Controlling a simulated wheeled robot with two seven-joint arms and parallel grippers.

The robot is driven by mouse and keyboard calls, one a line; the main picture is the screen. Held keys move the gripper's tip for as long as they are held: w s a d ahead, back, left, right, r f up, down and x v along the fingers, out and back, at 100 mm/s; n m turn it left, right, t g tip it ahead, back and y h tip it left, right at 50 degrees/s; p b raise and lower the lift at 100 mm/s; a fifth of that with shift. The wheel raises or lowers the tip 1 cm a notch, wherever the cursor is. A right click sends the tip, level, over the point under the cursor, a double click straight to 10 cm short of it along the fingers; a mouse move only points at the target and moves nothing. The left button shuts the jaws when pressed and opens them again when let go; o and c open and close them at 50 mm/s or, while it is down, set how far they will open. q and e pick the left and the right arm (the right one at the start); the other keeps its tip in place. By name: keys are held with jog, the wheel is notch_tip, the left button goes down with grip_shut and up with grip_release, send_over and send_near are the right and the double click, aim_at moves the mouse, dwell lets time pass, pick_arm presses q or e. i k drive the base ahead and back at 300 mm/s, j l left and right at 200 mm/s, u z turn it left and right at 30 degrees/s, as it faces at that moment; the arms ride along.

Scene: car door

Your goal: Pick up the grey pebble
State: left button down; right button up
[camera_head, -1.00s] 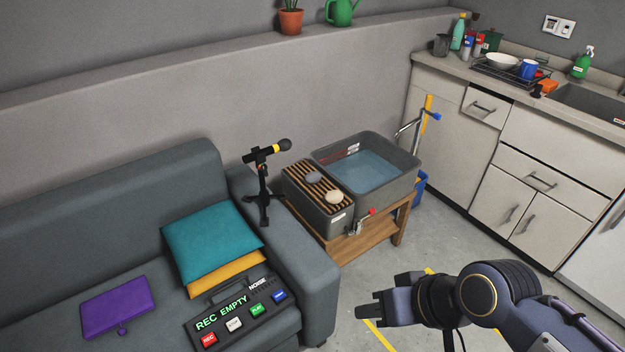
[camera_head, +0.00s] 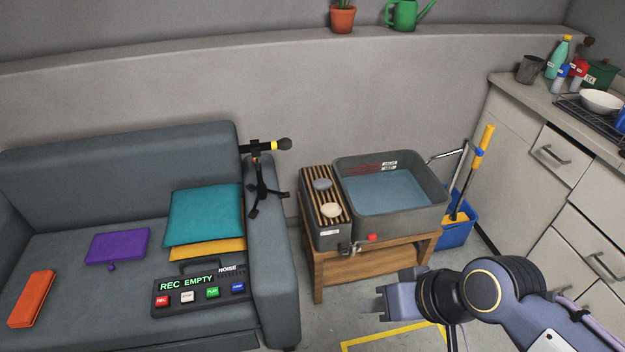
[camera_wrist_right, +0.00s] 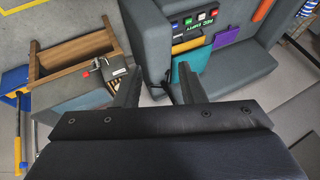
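The grey pebble (camera_head: 322,184) lies on the dark slatted top of a grey box (camera_head: 326,239), towards its far end. A cream pebble (camera_head: 331,210) lies on the same slats, nearer to me. My right gripper (camera_head: 379,302) is in front of the wooden stand, apart from both pebbles. In the right wrist view its two fingers (camera_wrist_right: 160,90) are spread with nothing between them, so it is open and empty. I cannot make out the pebbles in the right wrist view. My left gripper is not in view.
A grey basin of water (camera_head: 435,219) stands beside the box on a wooden stand (camera_head: 375,270), with a red-handled tap in front. A microphone on a tripod (camera_head: 263,187) stands to the left by the sofa arm (camera_head: 272,270). A blue bucket (camera_head: 458,232) stands right.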

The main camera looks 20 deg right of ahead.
aim_at(320, 185)
jog(key=i+l+u, duration=0.1)
jog(key=l+u, duration=0.25)
jog(key=l, duration=0.2)
jog(key=l+u, duration=0.4)
jog(key=l, duration=0.2)
jog(key=l+u, duration=0.35)
jog(key=l, duration=0.25)
jog(key=i+l+u, duration=0.15)
jog(key=l, duration=0.2)
jog(key=i+l+u, duration=0.1)
jog(key=l, duration=0.25)
jog(key=i+l+u, duration=0.15)
jog(key=l, duration=0.25)
